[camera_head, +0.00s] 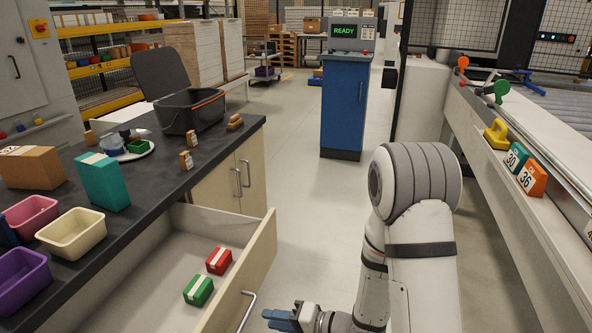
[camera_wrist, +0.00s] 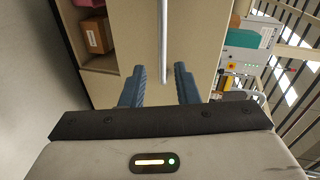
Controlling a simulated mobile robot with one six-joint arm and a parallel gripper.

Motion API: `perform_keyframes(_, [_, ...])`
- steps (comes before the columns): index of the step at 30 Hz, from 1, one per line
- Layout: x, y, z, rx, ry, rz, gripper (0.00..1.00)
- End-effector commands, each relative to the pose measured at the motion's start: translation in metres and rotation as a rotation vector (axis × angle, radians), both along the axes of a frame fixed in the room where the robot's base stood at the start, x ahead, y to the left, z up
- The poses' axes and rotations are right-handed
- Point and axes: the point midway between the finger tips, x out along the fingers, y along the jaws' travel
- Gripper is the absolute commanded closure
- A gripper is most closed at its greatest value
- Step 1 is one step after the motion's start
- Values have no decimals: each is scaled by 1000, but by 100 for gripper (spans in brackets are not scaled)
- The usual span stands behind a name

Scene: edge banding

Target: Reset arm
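My gripper (camera_head: 278,319) is low at the bottom of the head view, just right of the open drawer's handle (camera_head: 247,311) and apart from it. In the wrist view my gripper (camera_wrist: 161,76) shows two blue fingers spread apart with nothing held between them. The drawer's pale front and the metal handle bar (camera_wrist: 163,35) lie beyond the fingertips. My arm reaches down from the right of the head view. The drawer (camera_head: 262,255) is pulled out and holds a red box (camera_head: 219,261) and a green box (camera_head: 198,291).
The dark worktop (camera_head: 165,185) carries bins, a teal box (camera_head: 103,181), a cardboard box (camera_head: 32,168) and a black crate (camera_head: 190,111). A conveyor bench with number tags (camera_head: 532,178) runs along the right. A blue cabinet (camera_head: 343,107) stands behind. Floor between is clear.

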Motion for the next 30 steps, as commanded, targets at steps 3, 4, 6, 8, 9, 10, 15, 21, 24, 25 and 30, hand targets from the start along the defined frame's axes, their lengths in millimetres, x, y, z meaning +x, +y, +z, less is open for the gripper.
perform_keyframes(3, [25, -17, 22, -174, -123, -58, 72])
perform_keyframes(4, [32, -23, 27, -229, -156, -76, 72])
perform_keyframes(6, [48, -40, 40, -362, -223, -119, 72])
perform_keyframes(8, [59, -56, 53, -474, -271, -153, 72])
perform_keyframes(9, [66, -68, 62, -547, -296, -175, 72])
perform_keyframes(10, [70, -76, 70, -600, -312, -190, 72])
perform_keyframes(15, [81, -128, 116, -880, -349, -264, 72])
perform_keyframes(21, [64, -180, 175, -1144, -293, -299, 72])
perform_keyframes(24, [46, -200, 204, -1240, -234, -289, 72])
perform_keyframes(25, [39, -205, 212, -1262, -214, -283, 72])
perform_keyframes(30, [-9, -220, 259, -1342, -90, -211, 72])
